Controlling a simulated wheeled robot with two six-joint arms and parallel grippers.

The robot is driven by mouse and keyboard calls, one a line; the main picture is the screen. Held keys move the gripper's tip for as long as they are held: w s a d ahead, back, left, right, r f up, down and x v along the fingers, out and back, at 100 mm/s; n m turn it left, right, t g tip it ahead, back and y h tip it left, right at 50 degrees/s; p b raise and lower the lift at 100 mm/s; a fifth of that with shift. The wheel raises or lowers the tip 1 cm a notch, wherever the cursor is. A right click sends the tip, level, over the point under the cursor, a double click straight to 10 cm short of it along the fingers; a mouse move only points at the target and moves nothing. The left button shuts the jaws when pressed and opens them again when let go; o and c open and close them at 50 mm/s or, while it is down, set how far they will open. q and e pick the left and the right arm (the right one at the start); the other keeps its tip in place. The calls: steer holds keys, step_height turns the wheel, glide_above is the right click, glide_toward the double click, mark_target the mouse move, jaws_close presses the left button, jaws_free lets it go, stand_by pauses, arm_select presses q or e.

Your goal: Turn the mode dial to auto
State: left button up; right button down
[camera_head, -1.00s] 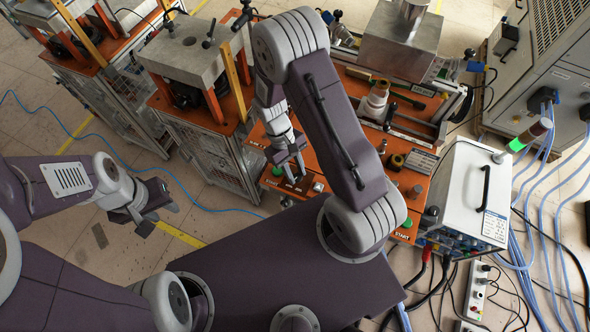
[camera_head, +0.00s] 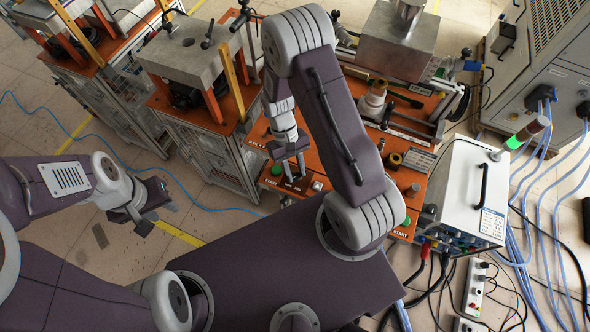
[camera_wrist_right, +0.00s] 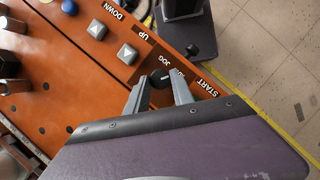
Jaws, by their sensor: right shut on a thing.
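The mode dial (camera_wrist_right: 160,77) is a small black knob on the orange control panel in the right wrist view, with labels JOG and a partly hidden word beside it. My right gripper (camera_wrist_right: 160,92) has its two fingers on either side of the knob, shut on it. In the head view my right gripper (camera_head: 294,172) reaches down to the panel's front left corner, where the knob is too small to make out. The knob's exact pointing cannot be read. My left gripper (camera_head: 157,207) is open and empty over the floor at the left.
Beside the dial are grey UP and DOWN buttons (camera_wrist_right: 128,54) and a blue button (camera_wrist_right: 69,7). A green button (camera_head: 277,170) is near the START label. A white power unit (camera_head: 468,190) stands right of the orange bench. Cables run along the floor.

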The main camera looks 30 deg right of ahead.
steer(key=c, duration=1.1)
jaws_free()
steer(key=b+v, duration=0.1)
steer(key=v, duration=0.8)
